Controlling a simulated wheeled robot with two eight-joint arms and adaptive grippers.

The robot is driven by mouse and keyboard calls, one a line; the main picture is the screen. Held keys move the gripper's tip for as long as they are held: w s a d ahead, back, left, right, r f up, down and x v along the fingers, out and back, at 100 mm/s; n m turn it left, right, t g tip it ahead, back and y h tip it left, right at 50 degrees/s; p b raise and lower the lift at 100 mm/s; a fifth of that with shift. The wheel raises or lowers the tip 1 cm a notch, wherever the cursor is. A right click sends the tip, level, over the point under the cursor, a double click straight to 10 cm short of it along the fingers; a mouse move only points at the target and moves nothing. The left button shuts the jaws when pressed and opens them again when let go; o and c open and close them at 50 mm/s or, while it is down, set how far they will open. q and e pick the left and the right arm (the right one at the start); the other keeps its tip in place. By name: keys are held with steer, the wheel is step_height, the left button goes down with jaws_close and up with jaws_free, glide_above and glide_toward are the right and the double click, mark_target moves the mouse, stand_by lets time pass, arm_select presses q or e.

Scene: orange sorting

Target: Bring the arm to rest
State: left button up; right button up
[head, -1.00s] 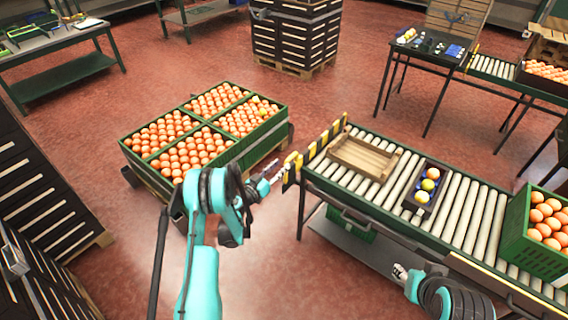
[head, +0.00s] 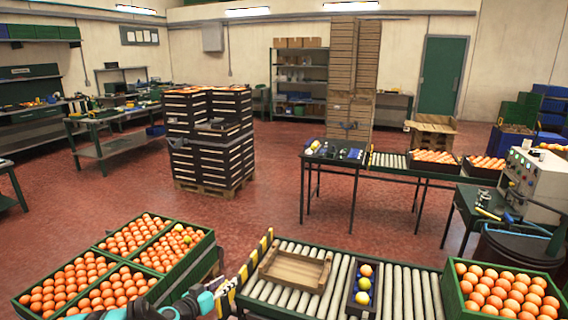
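My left arm shows only at the bottom edge of the head view, teal and dark. Its gripper (head: 218,288) points right, beside the yellow-and-black striped end of the roller conveyor (head: 402,292). The fingers are small and partly lost against the stripes, so I cannot tell if they are open or shut. I see no orange held there. My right arm and gripper are out of view.
Green crates of oranges (head: 205,246) stand at lower left. The conveyor bears an empty wooden tray (head: 294,270), a dark tray (head: 351,300) with a few fruits and a green crate (head: 454,300) of oranges. Red floor (head: 255,215) is clear behind.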

arm_select(q)
steer(key=s+d+r+g+y, duration=0.1)
steer(key=s+d+r+g, duration=0.15)
steer(key=s+r, duration=0.45)
steer(key=s+d+r+g+y, duration=0.2)
steer(key=s+d, duration=0.1)
steer(key=s, duration=0.7)
steer(key=s+a+f+n+g+y, duration=0.1)
steer(key=s+y, duration=0.1)
steer(key=s, duration=0.8)
steer(key=s+a+f+n+y, duration=0.1)
steer(key=s+a, duration=0.1)
steer(key=s, duration=0.8)
steer(key=shift+s+g+y, duration=0.25)
steer(key=shift+g+y, duration=0.1)
steer(key=shift+y, duration=0.05)
